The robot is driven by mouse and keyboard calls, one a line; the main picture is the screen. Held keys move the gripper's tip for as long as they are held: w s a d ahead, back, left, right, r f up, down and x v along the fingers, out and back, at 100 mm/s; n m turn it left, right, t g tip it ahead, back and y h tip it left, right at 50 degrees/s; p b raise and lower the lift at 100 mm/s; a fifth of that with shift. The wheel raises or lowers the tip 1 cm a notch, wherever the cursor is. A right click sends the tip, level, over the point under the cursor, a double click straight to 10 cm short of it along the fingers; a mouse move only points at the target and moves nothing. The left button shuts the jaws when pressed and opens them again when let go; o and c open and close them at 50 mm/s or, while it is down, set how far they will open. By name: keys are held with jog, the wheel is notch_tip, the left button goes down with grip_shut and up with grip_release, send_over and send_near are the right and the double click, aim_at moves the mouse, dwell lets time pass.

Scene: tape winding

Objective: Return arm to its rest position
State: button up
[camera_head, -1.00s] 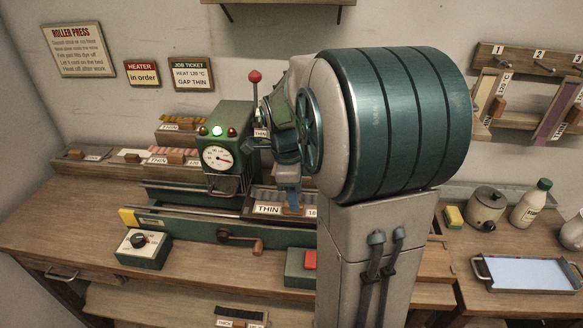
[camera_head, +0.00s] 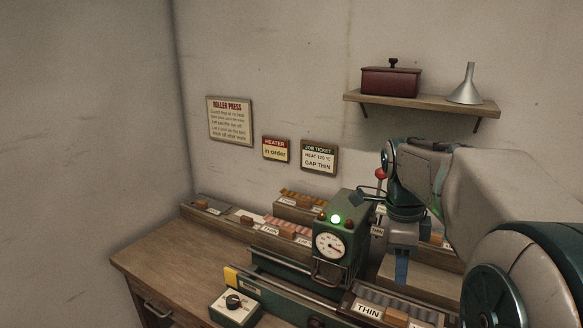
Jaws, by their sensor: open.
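My arm (camera_head: 520,200) reaches in from the right edge, its large joint low at the right and its forearm running left. My gripper (camera_head: 402,268) hangs at the end of it, just right of the green press head with the dial (camera_head: 330,243), with blue fingertips pointing down. It is open, and I see nothing held in it. The fingers overlap in this view, and whether they touch anything below cannot be told. A green lamp (camera_head: 336,219) glows on the press head.
A wooden bench (camera_head: 160,262) carries the press, a control box with a black knob (camera_head: 235,304) and racks marked THIN (camera_head: 368,311). A wall shelf (camera_head: 420,103) holds a dark red box (camera_head: 391,80) and a funnel (camera_head: 467,86). The bench's left end is clear.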

jog(key=s+a+f+n+t, duration=0.1)
jog(key=s+a+f+n, duration=0.2)
jog(key=n, duration=0.4)
jog(key=s+a+f+n+t, duration=0.1)
jog(key=s+a+f+n, duration=0.1)
jog(key=s+n, duration=0.3)
jog(key=s+a+f+n+t+y, duration=0.1)
jog(key=s+a+f+n, duration=0.2)
jog(key=n, duration=0.8)
jog(key=shift+s+a+f, duration=0.35)
jog(key=shift+s+a, duration=0.35)
jog(key=shift+a, duration=0.15)
